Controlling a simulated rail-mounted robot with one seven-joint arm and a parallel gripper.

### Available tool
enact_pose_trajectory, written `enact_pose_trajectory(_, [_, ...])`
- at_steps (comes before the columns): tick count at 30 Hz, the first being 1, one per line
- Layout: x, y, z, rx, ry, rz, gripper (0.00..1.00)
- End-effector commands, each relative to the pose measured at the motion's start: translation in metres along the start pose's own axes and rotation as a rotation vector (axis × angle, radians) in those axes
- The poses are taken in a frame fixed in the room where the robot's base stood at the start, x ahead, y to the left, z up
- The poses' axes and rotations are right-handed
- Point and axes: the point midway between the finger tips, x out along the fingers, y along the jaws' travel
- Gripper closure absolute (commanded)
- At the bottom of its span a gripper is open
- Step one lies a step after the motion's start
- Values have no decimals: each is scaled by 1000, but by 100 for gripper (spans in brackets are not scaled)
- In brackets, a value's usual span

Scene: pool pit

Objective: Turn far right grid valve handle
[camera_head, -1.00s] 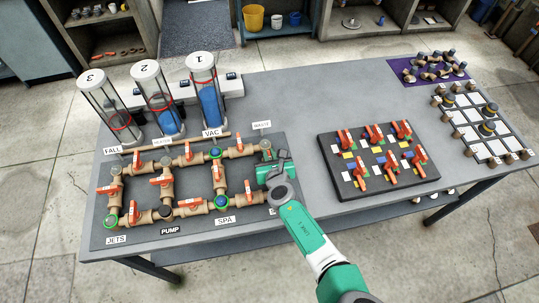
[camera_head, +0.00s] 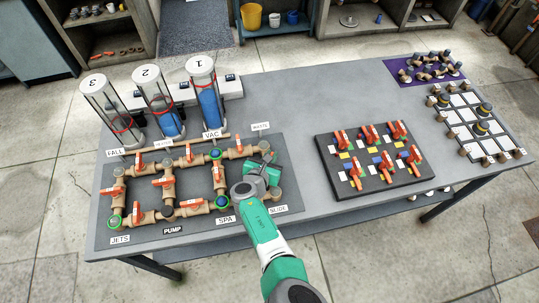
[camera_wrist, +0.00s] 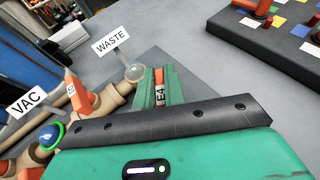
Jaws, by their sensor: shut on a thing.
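The pipe grid (camera_head: 170,182) is tan pipe with orange valve handles on a dark mat at the table's left. My gripper (camera_head: 262,168) is at the grid's far right side, below the WASTE sign (camera_head: 260,127). In the wrist view, its green fingers (camera_wrist: 160,86) are shut on an orange handle (camera_wrist: 159,78) with an E4 label. Only a narrow strip of the handle shows between the fingers. The gripper and arm hide the valve body and part of the right pipe run. The WASTE sign also shows in the wrist view (camera_wrist: 112,40).
A black board (camera_head: 345,184) with several orange-handled valves lies to the right. A tiled grid (camera_head: 478,125) and a purple mat (camera_head: 402,74) with small parts are farther right. The grey tabletop between is clear.

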Motion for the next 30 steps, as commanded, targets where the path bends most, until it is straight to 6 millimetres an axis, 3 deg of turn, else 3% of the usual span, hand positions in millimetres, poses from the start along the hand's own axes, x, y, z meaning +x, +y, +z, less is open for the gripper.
enact_pose_trajectory(21, [4,-6,-13,262,-4,-619,100])
enact_pose_trajectory(30, [1,-9,-11,335,-4,-798,100])
